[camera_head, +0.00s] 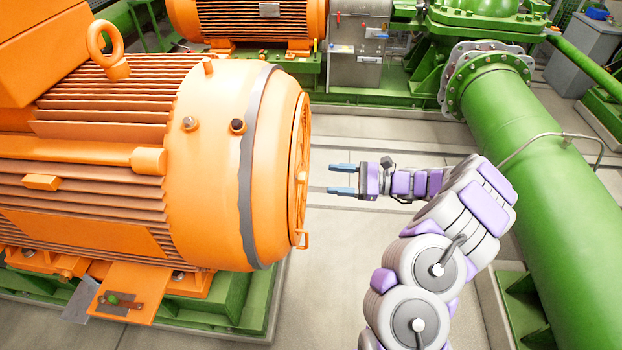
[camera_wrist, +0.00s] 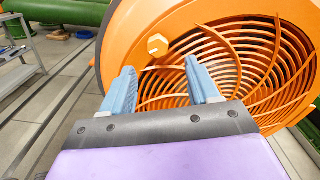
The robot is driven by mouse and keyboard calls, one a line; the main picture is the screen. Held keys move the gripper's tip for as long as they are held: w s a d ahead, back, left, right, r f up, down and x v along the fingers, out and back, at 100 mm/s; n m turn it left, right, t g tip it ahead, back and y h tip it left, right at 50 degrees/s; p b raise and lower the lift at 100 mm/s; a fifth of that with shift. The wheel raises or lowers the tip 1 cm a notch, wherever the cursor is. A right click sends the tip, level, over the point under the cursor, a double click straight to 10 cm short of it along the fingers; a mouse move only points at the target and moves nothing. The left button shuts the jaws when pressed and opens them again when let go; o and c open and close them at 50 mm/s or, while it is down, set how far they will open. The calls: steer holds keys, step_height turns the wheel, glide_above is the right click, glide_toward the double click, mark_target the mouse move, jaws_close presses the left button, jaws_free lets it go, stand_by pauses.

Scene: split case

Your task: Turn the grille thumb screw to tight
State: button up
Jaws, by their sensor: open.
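The grille (camera_wrist: 235,62) is the orange slatted end cover of the large orange motor (camera_head: 225,165). An orange screw head (camera_wrist: 157,45) stands out near its rim in the wrist view. It looks like the thumb screw; how tight it is cannot be told. My gripper (camera_head: 332,179) is open and empty, with its blue fingers pointing at the grille end from the right in the head view. In the wrist view my gripper (camera_wrist: 160,68) has one finger either side of the line to the screw head. The fingers appear apart from the screw. The grille face is seen edge-on in the head view.
A large green pipe (camera_head: 540,160) runs along the right side, behind my arm. The motor stands on a green base (camera_head: 240,300). Bare grey floor (camera_head: 335,260) lies between motor and pipe. A metal shelf (camera_wrist: 20,70) stands at the left in the wrist view.

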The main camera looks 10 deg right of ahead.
mark_target(302, 178)
steer(key=x, duration=0.8)
steer(key=shift+b, duration=0.45)
steer(key=shift+s, duration=0.1)
steer(key=shift+a, duration=0.3)
steer(key=c, duration=0.6)
steer(key=shift+d, duration=0.15)
steer(key=c, duration=0.4)
